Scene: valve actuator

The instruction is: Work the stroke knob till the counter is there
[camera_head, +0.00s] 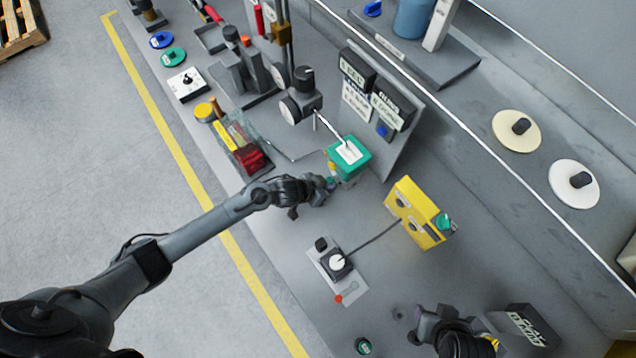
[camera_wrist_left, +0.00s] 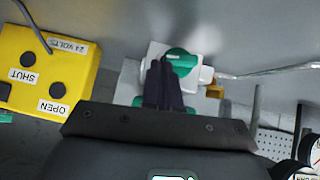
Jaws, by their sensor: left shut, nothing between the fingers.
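A green actuator box (camera_head: 349,157) with a white label on top stands in the middle of the bench in the head view. In the left wrist view a round green knob (camera_wrist_left: 181,60) with a white mark sits on a pale housing (camera_wrist_left: 157,51). My left gripper (camera_head: 330,184) is beside the green box; in the left wrist view its fingers (camera_wrist_left: 163,66) are shut and empty, overlapping the knob's lower left edge. I cannot tell whether they touch it. My right gripper (camera_head: 416,330) is low in the head view, its fingers unclear. I cannot read a counter.
A yellow box (camera_head: 414,212) stands right of the actuator; the left wrist view shows its SHUT and OPEN buttons (camera_wrist_left: 57,89). A cable runs from it to a small switch plate (camera_head: 337,270). A tilted panel (camera_head: 397,139) with dark displays stands behind. A red-and-yellow tray (camera_head: 240,146) lies left.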

